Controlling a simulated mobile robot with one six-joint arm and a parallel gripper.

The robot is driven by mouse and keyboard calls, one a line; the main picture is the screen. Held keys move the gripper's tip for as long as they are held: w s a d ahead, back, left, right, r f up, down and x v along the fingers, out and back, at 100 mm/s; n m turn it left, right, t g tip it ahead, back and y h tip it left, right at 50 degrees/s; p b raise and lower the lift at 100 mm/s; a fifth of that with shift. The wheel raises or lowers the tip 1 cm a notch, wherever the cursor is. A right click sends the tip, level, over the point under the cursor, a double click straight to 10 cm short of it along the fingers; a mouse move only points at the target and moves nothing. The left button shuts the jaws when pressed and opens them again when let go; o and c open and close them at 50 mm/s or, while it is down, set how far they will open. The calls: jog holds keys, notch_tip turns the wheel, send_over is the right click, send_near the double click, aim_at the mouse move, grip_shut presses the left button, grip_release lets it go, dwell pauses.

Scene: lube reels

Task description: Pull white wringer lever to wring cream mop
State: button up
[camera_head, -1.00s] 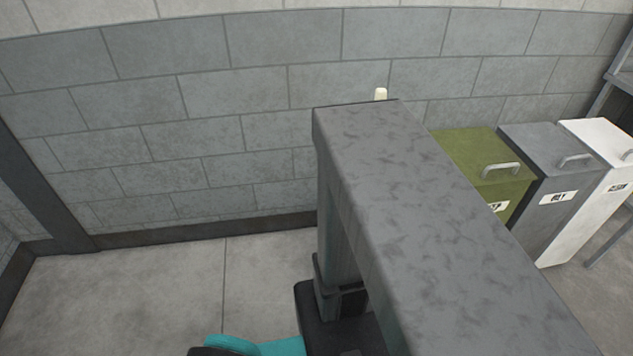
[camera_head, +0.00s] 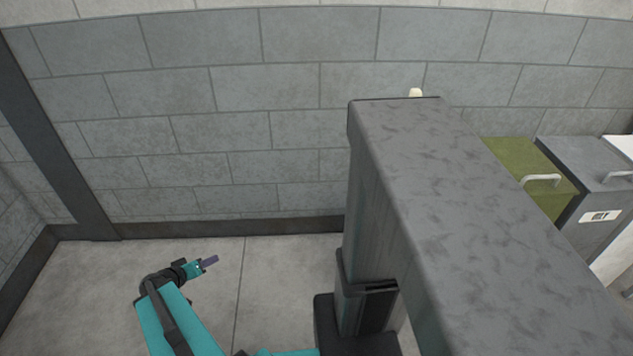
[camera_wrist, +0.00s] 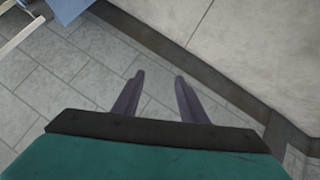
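My gripper (camera_head: 210,262) is at the lower left in the head view, low in front of the grey wall. In the wrist view my gripper (camera_wrist: 158,76) has two purple fingers spread apart with nothing between them, over bare floor. A small cream tip (camera_head: 415,92) shows above the top edge of my grey column in the head view; I cannot tell what it belongs to. No wringer lever or mop can be made out for certain in either view.
A green bin (camera_head: 530,175), a grey bin (camera_head: 592,190) and part of a white bin (camera_head: 624,147) stand at the right. A dark post (camera_head: 45,140) stands at the left. Open floor (camera_head: 275,290) lies before the wall. A blue object (camera_wrist: 68,9) is at the wrist view's upper left.

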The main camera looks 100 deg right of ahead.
jog(key=s+d+r+m+g+h+b, duration=0.1)
jog(key=s+d+r+m, duration=0.15)
jog(key=s+d, duration=0.35)
jog(key=s+d+r+m+g+h+b, duration=0.1)
jog(key=s+d+r+b, duration=0.2)
jog(key=s, duration=0.6)
jog(key=s+d+r+m+g+h, duration=0.1)
jog(key=s+d+r+m, duration=0.1)
jog(key=s+d+r, duration=0.4)
jog(key=s+r+m+g+h+b, duration=0.1)
jog(key=s+r, duration=0.3)
jog(key=s, duration=0.9)
jog(key=s+r+m+g+h+b, duration=0.1)
jog(key=s+r+m+g+b, duration=0.1)
jog(key=s, duration=1.2)
notch_tip(320, 180, up, 2)
jog(key=shift+s+a+r+m+g+b, duration=0.2)
jog(key=shift+s+a+m+g+b, duration=0.15)
jog(key=shift+m+b, duration=0.25)
jog(key=shift+w+d, duration=0.1)
jog(key=shift+w, duration=0.15)
